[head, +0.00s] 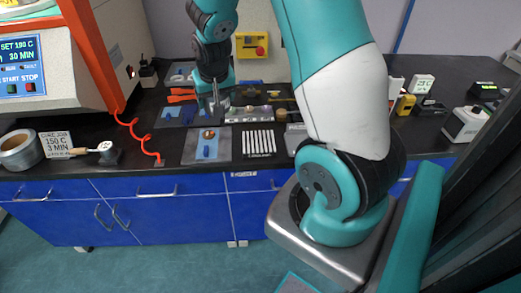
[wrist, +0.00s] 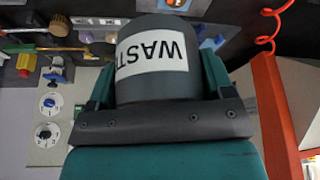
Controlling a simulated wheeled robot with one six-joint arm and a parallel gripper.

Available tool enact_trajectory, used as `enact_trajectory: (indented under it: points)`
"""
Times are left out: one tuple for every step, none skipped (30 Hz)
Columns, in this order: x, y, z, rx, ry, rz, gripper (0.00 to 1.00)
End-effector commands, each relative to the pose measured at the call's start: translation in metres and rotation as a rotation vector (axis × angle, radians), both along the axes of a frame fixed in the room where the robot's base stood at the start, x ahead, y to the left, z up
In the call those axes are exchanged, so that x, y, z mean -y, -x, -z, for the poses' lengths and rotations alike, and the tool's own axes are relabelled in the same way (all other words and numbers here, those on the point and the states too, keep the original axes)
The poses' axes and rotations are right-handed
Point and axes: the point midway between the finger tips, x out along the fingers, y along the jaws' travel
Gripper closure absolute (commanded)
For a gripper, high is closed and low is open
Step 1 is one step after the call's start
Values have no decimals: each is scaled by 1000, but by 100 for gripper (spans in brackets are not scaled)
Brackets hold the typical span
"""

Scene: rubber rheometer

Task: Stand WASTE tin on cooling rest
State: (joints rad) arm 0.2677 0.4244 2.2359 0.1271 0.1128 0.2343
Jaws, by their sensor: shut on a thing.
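My gripper (wrist: 160,85) is shut on the dark grey WASTE tin (wrist: 160,83), one finger on each side of it. In the head view my gripper (head: 214,88) is over the back of the black bench, left of centre; the tin cannot be made out clearly there. A rack of pale parallel bars (head: 258,142), which looks like the cooling rest, lies empty near the bench's front edge, to the right of and nearer than my gripper.
A grey-blue mat (head: 193,150) with small blue pieces lies left of the rack. An orange coiled hose (head: 140,136) hangs by the orange-framed machine (head: 90,50) at left. A yellow box with a red button (head: 252,45) is on the back wall. Small instruments stand at right.

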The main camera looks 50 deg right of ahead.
Motion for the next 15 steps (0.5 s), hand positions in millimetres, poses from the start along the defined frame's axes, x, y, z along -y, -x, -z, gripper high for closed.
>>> enact_trajectory:
  points:
    - [26,8,1,15,5,106,51]
    - [39,14,-4,15,4,167,51]
    - [55,23,-12,19,4,245,51]
    - [65,31,-17,19,2,299,51]
    - [73,37,-22,21,0,347,51]
    - [83,46,-28,22,-3,404,51]
    - [88,51,-32,24,-4,439,51]
    - [93,56,-35,25,-7,469,51]
    - [97,61,-39,25,-9,502,51]
    - [100,64,-40,25,-10,519,51]
    - [102,67,-40,24,-11,533,51]
    - [103,69,-37,22,-13,546,51]
    - [104,70,-33,21,-13,550,51]
    - [104,70,-28,19,-14,552,51]
    - [103,70,-18,16,-15,550,51]
